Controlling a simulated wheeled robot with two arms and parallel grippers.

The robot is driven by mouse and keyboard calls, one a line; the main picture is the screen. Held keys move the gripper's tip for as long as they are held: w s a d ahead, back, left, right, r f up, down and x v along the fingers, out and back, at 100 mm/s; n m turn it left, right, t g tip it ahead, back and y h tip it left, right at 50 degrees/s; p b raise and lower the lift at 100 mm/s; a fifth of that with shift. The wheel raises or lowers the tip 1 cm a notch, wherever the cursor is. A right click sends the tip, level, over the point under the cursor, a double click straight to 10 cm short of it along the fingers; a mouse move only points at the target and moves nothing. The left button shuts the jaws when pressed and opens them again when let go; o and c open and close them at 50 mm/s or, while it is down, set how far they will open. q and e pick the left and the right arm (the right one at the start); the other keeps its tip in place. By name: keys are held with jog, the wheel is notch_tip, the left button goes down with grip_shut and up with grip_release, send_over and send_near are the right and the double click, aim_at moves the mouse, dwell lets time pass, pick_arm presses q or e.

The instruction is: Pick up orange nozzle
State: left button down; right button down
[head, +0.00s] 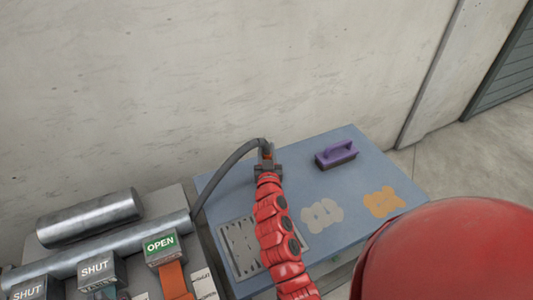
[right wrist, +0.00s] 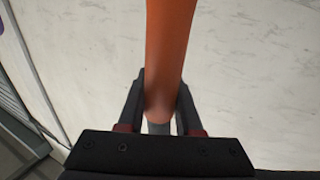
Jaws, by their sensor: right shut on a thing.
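The orange nozzle (right wrist: 172,50) fills the upper middle of the right wrist view. My right gripper (right wrist: 160,122) is shut on its narrow end, with a finger on each side and a grey tip between them. In the head view a gripper (head: 267,168) at the end of a red arm holds a small orange part (head: 268,155) above the blue table. This matches the right wrist view, so I take it as my right gripper. A dark hose (head: 222,172) curves from there down to the left. I make out no second gripper.
Metal cylinders (head: 90,218) and an OPEN sign block (head: 161,246) stand at lower left. A concrete wall (head: 220,70) rises behind.

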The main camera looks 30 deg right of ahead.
jog(key=s+a+r, duration=0.2)
jog(key=s+a, duration=0.2)
jog(key=s, duration=0.3)
jog(key=s+a+r+b, duration=0.1)
jog(key=s+a+r, duration=0.1)
jog(key=s+a, duration=0.2)
jog(key=s, duration=0.3)
dwell(0.4)
